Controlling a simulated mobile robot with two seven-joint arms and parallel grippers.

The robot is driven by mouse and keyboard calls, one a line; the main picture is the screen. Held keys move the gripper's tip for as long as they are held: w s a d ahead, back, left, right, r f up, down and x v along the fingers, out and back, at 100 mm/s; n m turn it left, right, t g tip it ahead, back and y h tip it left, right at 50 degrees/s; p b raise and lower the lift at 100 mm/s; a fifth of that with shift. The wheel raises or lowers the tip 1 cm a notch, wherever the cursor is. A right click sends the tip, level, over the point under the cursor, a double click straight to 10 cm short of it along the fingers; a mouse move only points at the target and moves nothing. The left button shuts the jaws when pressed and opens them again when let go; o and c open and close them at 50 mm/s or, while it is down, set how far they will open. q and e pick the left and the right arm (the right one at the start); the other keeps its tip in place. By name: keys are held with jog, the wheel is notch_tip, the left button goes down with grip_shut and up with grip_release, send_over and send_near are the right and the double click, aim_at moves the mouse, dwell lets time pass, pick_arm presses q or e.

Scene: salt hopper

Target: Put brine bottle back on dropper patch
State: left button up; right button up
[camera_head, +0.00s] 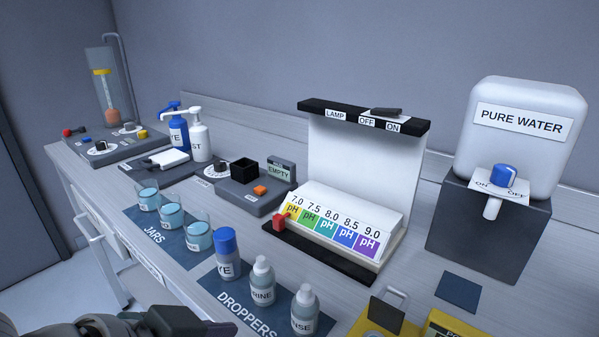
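The brine bottle (262,284), clear with a pale cap and a label partly reading "RINE", stands upright on the dark blue dropper patch (232,293) marked "DROPPERS". It stands between the blue-capped dye bottle (226,255) and a pale-capped bottle labelled "INSE" (303,311). No gripper touches it. My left gripper (190,321) is low at the bottom edge, left of the patch and apart from the bottles. It is dark and partly cut off, so its finger opening does not show. My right gripper is not in view.
Several jars (171,213) of bluish liquid stand on the jars patch (143,237). A pH lamp stand (350,180) is behind the droppers, and a pure water tank (522,125) is at right. Yellow items (385,322) sit at the front right.

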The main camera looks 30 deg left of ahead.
pick_arm(q)
jog(key=s+r+m+g, duration=0.1)
jog(key=s+r+g, duration=0.1)
jog(key=s+g, duration=0.3)
jog(key=s, duration=0.3)
jog(key=shift+d+y, duration=0.15)
jog(key=shift+y, duration=0.15)
jog(key=shift+c, duration=0.4)
dwell(0.3)
